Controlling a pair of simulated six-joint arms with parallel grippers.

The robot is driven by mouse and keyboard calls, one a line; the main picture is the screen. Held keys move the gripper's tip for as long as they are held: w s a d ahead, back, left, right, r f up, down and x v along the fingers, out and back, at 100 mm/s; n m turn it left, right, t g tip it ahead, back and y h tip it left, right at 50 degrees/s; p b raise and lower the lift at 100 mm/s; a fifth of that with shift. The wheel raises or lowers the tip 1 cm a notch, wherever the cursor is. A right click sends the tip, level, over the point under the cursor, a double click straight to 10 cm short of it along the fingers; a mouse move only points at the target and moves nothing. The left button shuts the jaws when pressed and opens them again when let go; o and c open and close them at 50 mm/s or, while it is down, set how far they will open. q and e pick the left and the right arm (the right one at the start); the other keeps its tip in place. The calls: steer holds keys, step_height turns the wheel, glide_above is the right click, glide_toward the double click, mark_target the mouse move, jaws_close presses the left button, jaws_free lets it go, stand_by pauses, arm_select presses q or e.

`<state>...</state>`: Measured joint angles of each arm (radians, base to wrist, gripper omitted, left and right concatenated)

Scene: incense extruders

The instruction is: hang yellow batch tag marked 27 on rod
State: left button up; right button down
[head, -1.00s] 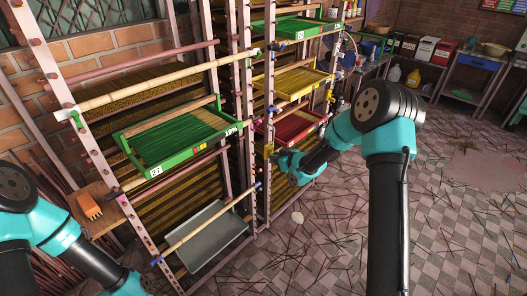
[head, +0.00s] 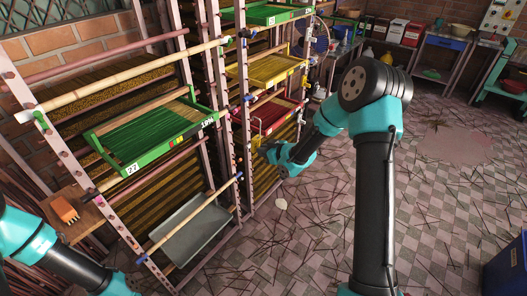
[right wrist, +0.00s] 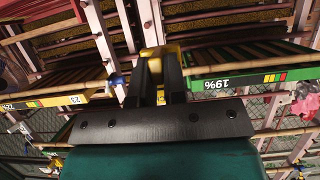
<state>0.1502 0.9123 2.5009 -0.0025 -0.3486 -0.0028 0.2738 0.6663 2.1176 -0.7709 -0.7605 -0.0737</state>
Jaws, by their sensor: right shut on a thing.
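My right gripper (head: 265,149) is in front of the rack's right bay. It is shut on a small yellow tag (head: 256,133), which stands up from the fingertips. In the right wrist view the yellow tag (right wrist: 153,53) is at the tips of the dark fingers (right wrist: 156,80); no number on it is readable. A pale bamboo rod (head: 130,80) crosses the left bay above a green tray (head: 150,158) labelled 27. A lower pale rod (head: 195,217) crosses below that tray. The tag appears apart from both rods. My left arm shows at lower left; its gripper is out of view.
A yellow tray (head: 270,71) and a red tray (head: 278,114) sit in the right bay. A grey tray (head: 195,232) lies low in the left bay. An orange block (head: 65,209) rests on a wooden shelf. Rack uprights stand close to my right gripper. The floor to the right has scattered sticks.

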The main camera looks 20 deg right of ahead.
steer(key=shift+r, duration=1.25)
steer(key=s+d, duration=0.4)
steer(key=s, duration=0.4)
stand_by(0.6)
stand_by(0.4)
steer(key=w+a+f+m+h, duration=0.1)
steer(key=a+f+m+h, duration=0.1)
steer(key=a+f, duration=0.5)
steer(key=w+a+f+m+t+h, duration=0.1)
steer(key=a+f+m+h, duration=0.2)
steer(key=a+f, duration=0.5)
step_height(320, 180, down, 7)
steer(key=shift+a+r+t+h, duration=0.1)
steer(key=shift+a+t+h, duration=0.2)
steer(key=shift+h, duration=0.2)
steer(key=shift+w+r, duration=0.1)
steer(key=shift+w, duration=0.05)
stand_by(0.4)
